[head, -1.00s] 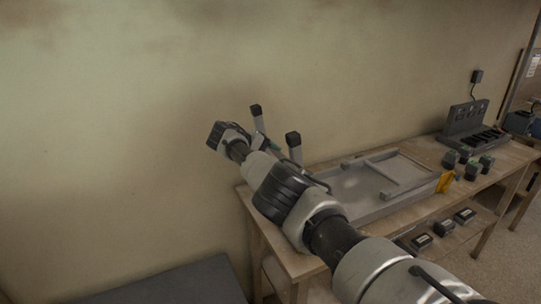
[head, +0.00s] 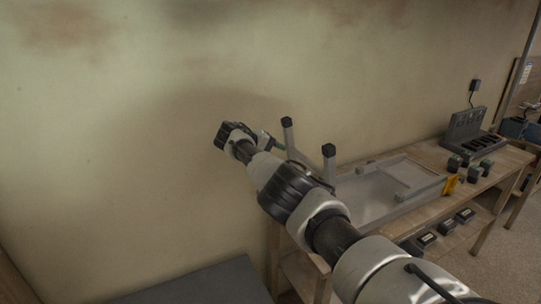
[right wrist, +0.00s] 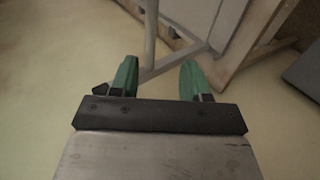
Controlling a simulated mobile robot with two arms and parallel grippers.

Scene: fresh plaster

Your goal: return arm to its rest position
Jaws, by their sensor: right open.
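My right arm comes in from the lower right of the head view and reaches up and left, out in front of the plaster wall. My right gripper (head: 268,140) is at its far end, small and partly hidden there. In the right wrist view my right gripper (right wrist: 158,64) has its two green fingers well apart, with nothing held between them. A grey post and bar show beyond the fingers. My left gripper is not in view.
Beyond the arm stands a wooden workbench (head: 433,158) with a grey tray (head: 368,205) and two upright grey posts (head: 288,137) close to the gripper. A charger rack (head: 466,130) and several dark blocks stand farther right. A dark flat surface (head: 205,285) lies below; the wall's left side is clear.

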